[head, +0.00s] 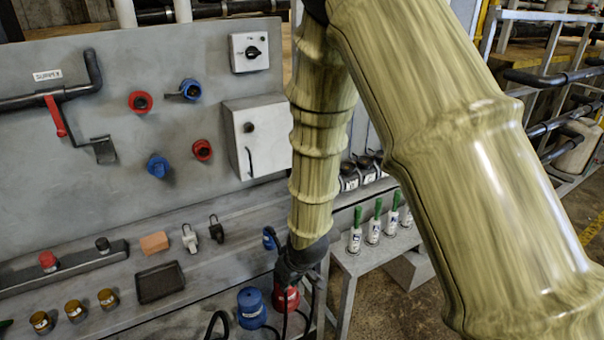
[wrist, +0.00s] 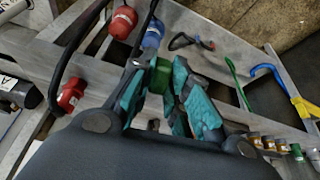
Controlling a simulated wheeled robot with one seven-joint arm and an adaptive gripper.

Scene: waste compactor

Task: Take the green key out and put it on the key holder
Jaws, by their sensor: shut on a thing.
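My gripper (wrist: 160,88) shows in the wrist view with its two teal fingers closed on a short green piece, the green key (wrist: 160,75). Only the green end of the key shows between the fingertips; the rest is hidden. In the head view my gripper (head: 300,262) points down at the right end of the grey bench, above a red plug (head: 286,299). The key cannot be made out there. I cannot tell which thing is the key holder.
A blue plug (head: 251,307) with cables stands close by my gripper. Several green-handled white items (head: 373,230) stand on a shelf to the right. A grey panel (head: 60,160) with a white box (head: 258,138) rises behind the bench. A black tray (head: 159,282) lies left.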

